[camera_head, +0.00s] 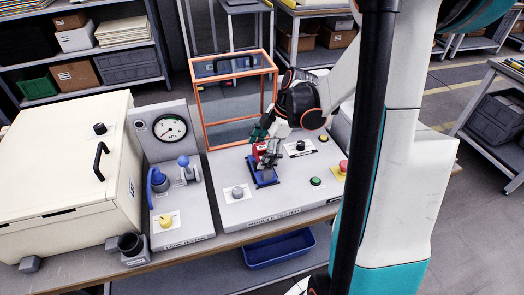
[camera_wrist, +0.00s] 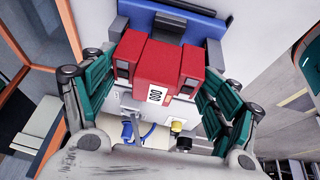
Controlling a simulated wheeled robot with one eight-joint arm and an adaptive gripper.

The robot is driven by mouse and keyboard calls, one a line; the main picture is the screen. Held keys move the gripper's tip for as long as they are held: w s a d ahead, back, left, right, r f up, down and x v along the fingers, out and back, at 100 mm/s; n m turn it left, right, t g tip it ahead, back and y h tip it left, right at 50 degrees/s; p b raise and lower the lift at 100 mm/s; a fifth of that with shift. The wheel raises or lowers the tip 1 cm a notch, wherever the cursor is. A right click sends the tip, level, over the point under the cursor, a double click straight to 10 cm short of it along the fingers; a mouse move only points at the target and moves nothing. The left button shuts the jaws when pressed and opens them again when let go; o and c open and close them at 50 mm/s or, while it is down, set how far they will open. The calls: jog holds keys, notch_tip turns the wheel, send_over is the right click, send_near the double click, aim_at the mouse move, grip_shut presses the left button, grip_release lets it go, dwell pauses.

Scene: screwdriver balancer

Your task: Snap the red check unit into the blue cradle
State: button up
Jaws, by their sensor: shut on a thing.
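The red check unit (camera_head: 260,149) is between the fingers of my gripper (camera_head: 266,148), over the module tester. In the wrist view the red unit (camera_wrist: 152,62) has a white label and dark corner pieces, with my green-padded fingers on both sides of it. My gripper is shut on it. The blue cradle (camera_head: 264,177) is right below the unit in the head view. In the wrist view the blue cradle (camera_wrist: 190,22) shows behind the unit. My fingers partly hide where unit and cradle meet; I cannot tell whether the unit is seated.
An orange-framed clear box (camera_head: 235,134) stands behind the tester. A grey knob (camera_head: 237,193), a green button (camera_head: 316,182) and a red button (camera_head: 343,167) stick up around the cradle. The leak tester (camera_head: 183,243) and a cream chest (camera_head: 60,190) are to the left.

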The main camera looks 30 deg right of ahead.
jog(key=shift+o, duration=0.6)
jog(key=shift+w+d+f+b, duration=0.15)
jog(key=shift+f+b, duration=0.15)
jog(key=shift+f, duration=0.25)
jog(key=shift+t+h, duration=0.3)
jog(key=shift+t, duration=0.6)
jog(key=shift+m+t+h+b, duration=0.3)
jog(key=shift+t+b, duration=0.05)
jog(key=shift+t, duration=0.25)
jog(key=shift+t+h+b, duration=0.3)
jog(key=shift+t+b, duration=0.15)
jog(key=shift+t, duration=0.15)
jog(key=shift+o, duration=0.3)
